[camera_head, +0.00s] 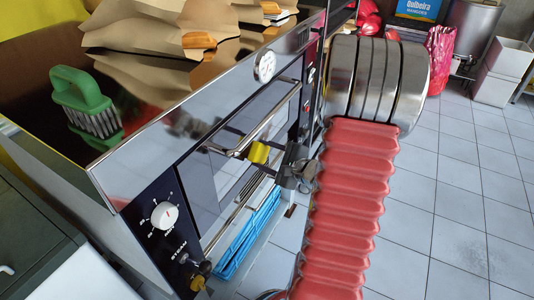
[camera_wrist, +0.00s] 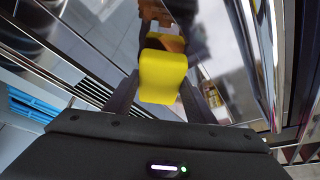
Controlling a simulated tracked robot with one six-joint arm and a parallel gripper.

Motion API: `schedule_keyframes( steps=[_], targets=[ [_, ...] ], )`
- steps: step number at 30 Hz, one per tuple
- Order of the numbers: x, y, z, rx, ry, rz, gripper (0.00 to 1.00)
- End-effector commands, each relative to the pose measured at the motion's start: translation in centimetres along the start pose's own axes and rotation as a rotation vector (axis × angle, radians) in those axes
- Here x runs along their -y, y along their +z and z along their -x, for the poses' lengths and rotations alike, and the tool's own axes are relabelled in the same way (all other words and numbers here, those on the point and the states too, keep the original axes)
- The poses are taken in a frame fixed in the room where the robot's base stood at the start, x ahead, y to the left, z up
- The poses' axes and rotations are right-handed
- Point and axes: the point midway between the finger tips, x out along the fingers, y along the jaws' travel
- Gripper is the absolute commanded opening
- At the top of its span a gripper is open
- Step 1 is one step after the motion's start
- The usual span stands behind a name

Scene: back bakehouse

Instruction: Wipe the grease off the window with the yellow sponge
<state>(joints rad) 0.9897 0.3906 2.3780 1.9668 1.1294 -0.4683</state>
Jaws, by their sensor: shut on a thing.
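The yellow sponge (camera_head: 259,152) is between the fingers of my gripper (camera_head: 276,158), at the oven front below the long door handle. In the wrist view the sponge (camera_wrist: 163,75) fills the space between the two dark fingers, and my gripper (camera_wrist: 158,92) is shut on it. The oven window (camera_head: 232,178) is a grey glossy pane in the dark oven door; it also shows in the wrist view (camera_wrist: 226,65), beyond and right of the sponge. I cannot tell whether the sponge touches the glass. Reflections keep me from making out the grease.
The door handle (camera_head: 245,138) runs close above the sponge. A knob (camera_head: 165,215) sits on the control panel. On the oven top are a green brush (camera_head: 85,100) and paper with bread (camera_head: 199,40). Blue slatted things (camera_head: 250,235) lie below.

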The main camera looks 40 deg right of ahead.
Motion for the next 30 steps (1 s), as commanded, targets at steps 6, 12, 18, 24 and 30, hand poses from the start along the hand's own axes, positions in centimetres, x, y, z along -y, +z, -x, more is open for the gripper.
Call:
schedule_keyframes(
  steps=[6, 12, 18, 24, 30],
  targets=[
    [0.0, 0.1, -0.3, 0.0, 0.001, 0.0, 0.32],
    [0.0, 0.2, -0.6, 0.001, 0.001, 0.001, 0.32],
    [0.0, 0.4, -0.8, 0.001, 0.0, 0.001, 0.32],
    [0.0, 0.4, -1.0, 0.001, 0.0, 0.0, 0.32],
    [0.6, -0.2, -1.2, 0.001, 0.0, 0.001, 0.32]
  ],
)
